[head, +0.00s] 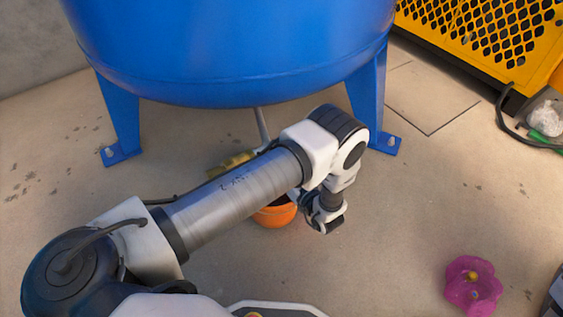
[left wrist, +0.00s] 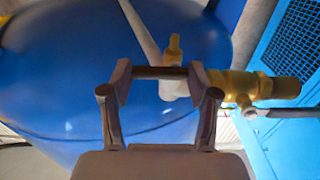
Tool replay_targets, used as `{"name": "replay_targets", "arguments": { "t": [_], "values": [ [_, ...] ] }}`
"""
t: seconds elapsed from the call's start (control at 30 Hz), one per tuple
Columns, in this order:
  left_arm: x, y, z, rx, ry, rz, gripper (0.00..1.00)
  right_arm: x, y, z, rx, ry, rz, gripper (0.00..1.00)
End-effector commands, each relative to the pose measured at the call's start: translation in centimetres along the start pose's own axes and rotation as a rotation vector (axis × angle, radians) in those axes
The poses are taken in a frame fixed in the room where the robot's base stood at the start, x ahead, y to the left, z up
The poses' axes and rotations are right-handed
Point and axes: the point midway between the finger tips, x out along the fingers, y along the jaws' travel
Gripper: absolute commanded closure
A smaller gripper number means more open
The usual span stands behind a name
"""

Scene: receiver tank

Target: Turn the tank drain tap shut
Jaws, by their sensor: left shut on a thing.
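The brass drain tap (left wrist: 240,85) shows in the left wrist view, with a short upright brass piece (left wrist: 173,50) and a pale pipe (left wrist: 140,28) beside it. My left gripper (left wrist: 160,73) is at the tap, shut on a thin dark bar between its fingertips that looks like the tap handle. In the head view part of the brass tap (head: 235,162) shows under the blue tank (head: 240,60), behind my left arm.
An orange bucket (head: 275,216) stands on the floor under the tap, partly hidden by my arm. A pink flower-shaped thing (head: 472,283) lies at the lower right. Blue tank legs (head: 367,105) and a yellow mesh guard (head: 480,35) bound the space behind.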

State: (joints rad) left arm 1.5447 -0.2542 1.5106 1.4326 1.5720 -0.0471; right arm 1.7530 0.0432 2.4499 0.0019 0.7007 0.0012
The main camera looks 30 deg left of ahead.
Motion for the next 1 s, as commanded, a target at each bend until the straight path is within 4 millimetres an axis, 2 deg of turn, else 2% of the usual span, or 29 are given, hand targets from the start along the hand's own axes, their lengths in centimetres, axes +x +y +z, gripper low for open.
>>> {"name": "replay_targets", "arguments": {
  "t": [0.5, 0.53, 0.57, 0.6, 0.87, 1.0],
  "values": [
    [0.05, 0.01, -0.05, -0.029, 0.001, 0.000, 0.75, -0.20, -0.01, 0.02, -0.001, 0.000, 0.000, 0.60],
    [0.05, 0.01, -0.05, -0.029, 0.001, 0.000, 0.29, -0.20, -0.01, 0.02, -0.001, 0.000, 0.000, 0.60],
    [0.05, 0.01, -0.05, -0.029, 0.001, 0.000, 0.19, -0.20, -0.01, 0.02, -0.001, 0.000, 0.000, 0.60],
    [0.05, 0.01, -0.05, -0.029, 0.001, 0.000, 0.15, -0.20, -0.01, 0.02, -0.001, 0.000, 0.000, 0.60],
    [0.02, 0.01, -0.05, -0.027, 0.001, 0.000, 0.15, -0.21, -0.01, 0.01, 0.000, 0.000, 0.000, 0.60],
    [0.01, 0.08, -0.94, -0.028, 0.001, 0.001, 0.15, -0.23, 0.00, 0.01, 0.000, 0.000, 0.000, 0.60]
  ]
}}
